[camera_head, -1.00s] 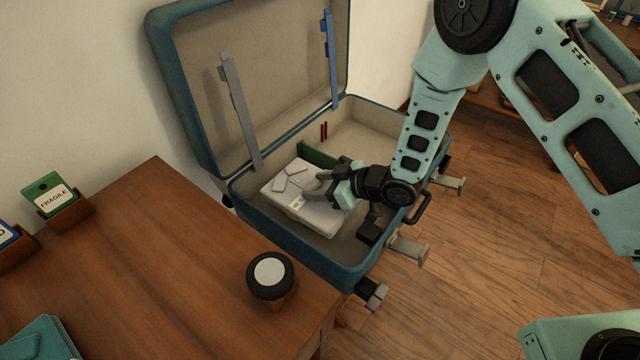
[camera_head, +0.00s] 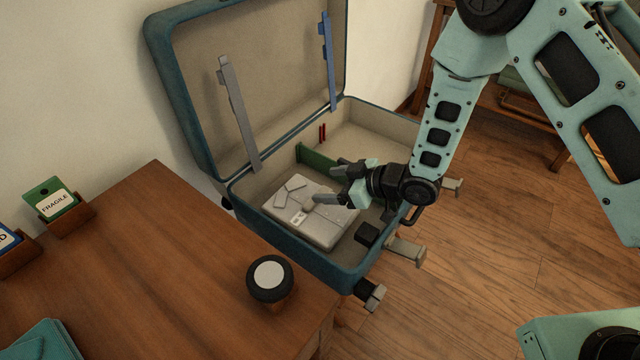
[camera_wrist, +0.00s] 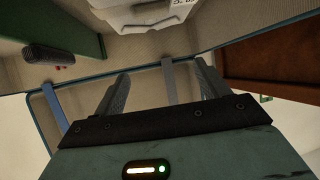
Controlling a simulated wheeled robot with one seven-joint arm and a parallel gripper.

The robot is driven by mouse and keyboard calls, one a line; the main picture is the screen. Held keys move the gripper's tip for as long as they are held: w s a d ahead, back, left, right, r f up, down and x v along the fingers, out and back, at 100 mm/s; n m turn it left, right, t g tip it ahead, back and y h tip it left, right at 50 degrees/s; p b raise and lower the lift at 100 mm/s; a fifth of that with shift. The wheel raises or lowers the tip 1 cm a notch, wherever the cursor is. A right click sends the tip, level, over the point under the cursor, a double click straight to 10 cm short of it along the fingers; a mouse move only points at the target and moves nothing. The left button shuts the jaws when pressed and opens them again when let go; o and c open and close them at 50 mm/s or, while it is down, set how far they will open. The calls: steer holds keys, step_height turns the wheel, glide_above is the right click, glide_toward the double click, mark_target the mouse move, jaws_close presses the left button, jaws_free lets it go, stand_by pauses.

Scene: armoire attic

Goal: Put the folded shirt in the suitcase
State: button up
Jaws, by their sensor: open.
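The folded shirt (camera_head: 318,228) is a pale grey-white flat bundle with a collar and a small label. It lies on the floor of the open suitcase (camera_head: 311,262), in the near left part, and part of it shows at the top of the wrist view (camera_wrist: 155,14). My gripper (camera_head: 325,182) is open and empty. It is above the suitcase, over the far right side of the shirt, and looks apart from it. In the wrist view its two fingers (camera_wrist: 163,90) are spread with nothing between them.
The suitcase lid (camera_head: 260,80) stands open, with grey and blue straps. A green divider (camera_head: 317,156) stands inside. A wooden desk (camera_head: 150,260) on the left bears a round black object with a white top (camera_head: 270,277) and a green FRAGILE tag (camera_head: 52,198) in a holder.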

steer(key=s+d+r+m+h, duration=0.1)
steer(key=s+d+r+h, duration=0.2)
steer(key=r, duration=0.4)
steer(key=s+d+r+m+h, duration=0.1)
steer(key=s+d+r+h, duration=0.25)
steer(key=r, duration=0.25)
steer(key=s+d+r+m+g+h, duration=0.1)
steer(key=s+r, duration=0.3)
steer(key=s, duration=0.6)
steer(key=s+d+r+m+g+h, duration=0.2)
steer(key=s+d+r+g, duration=0.1)
steer(key=s, duration=0.8)
step_height(320, 180, up, 2)
steer(key=shift+s+r+g+h, duration=0.15)
steer(key=shift+g+h, duration=0.2)
steer(key=shift+g, duration=0.45)
step_height(320, 180, up, 14)
steer(key=p, duration=1.4)
steer(key=shift+p, duration=0.4)
steer(key=shift+r, duration=0.1)
